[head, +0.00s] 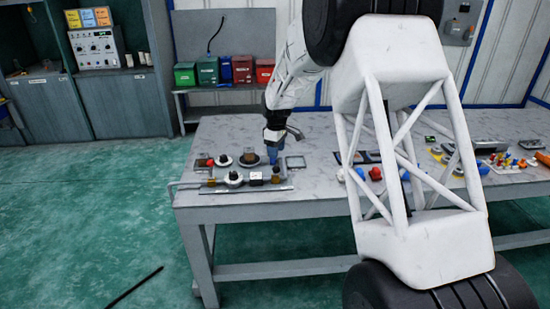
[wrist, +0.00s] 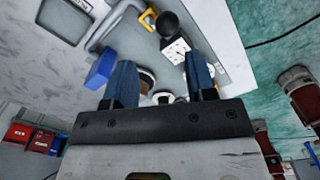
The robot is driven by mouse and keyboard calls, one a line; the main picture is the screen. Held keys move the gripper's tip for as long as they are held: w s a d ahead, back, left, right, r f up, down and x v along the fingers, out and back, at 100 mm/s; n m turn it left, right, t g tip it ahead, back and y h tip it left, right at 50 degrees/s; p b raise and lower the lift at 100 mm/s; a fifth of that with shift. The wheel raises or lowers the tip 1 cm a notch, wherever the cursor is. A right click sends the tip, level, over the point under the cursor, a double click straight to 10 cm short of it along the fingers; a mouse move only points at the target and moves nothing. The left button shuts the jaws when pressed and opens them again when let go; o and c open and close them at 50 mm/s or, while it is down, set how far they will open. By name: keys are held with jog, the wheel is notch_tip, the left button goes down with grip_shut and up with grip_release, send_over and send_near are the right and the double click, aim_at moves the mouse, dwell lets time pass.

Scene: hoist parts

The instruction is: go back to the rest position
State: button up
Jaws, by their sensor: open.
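My gripper (head: 273,155) hangs over the left part of the table in the head view, close above the hoist parts. In the wrist view its two blue fingers (wrist: 161,68) stand apart, with no object clearly held between them. Below and beyond the fingers are a black ball-shaped knob (wrist: 167,24), a white block with dark dots (wrist: 176,51) and a yellow curved handle (wrist: 147,18). A blue block (wrist: 101,69) is beside the left finger. In the head view, a group of round parts (head: 234,179) sits on a flat plate under the gripper. My arm hides part of the table.
The grey table (head: 315,134) has other parts on its right side, including small coloured pegs (head: 507,162) and a red knob (head: 375,173). Red and green bins (head: 208,70) stand on a shelf behind. A dark rod (head: 134,287) lies on the green floor.

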jog(key=shift+s+r, duration=0.1)
jog(key=s+d+r+m, duration=0.2)
jog(key=s+r, duration=0.4)
jog(key=s, duration=0.3)
jog(key=s+d+r+m+t, duration=0.1)
jog(key=s+d+r+m, duration=0.1)
jog(key=s+r, duration=0.6)
jog(key=s+d+r+m, duration=0.2)
jog(key=s+d+r, duration=0.1)
jog(key=s, duration=0.8)
jog(key=s+d+m, duration=0.1)
jog(key=s+m, duration=0.2)
jog(key=s, duration=1.2)
jog(key=s+d+f+m+t, duration=0.1)
jog(key=s+d+m, duration=0.1)
jog(key=s, duration=1.2)
jog(key=shift+s+f+m+t, duration=0.15)
jog(key=shift+s+m+t, duration=0.2)
jog(key=shift+m, duration=0.25)
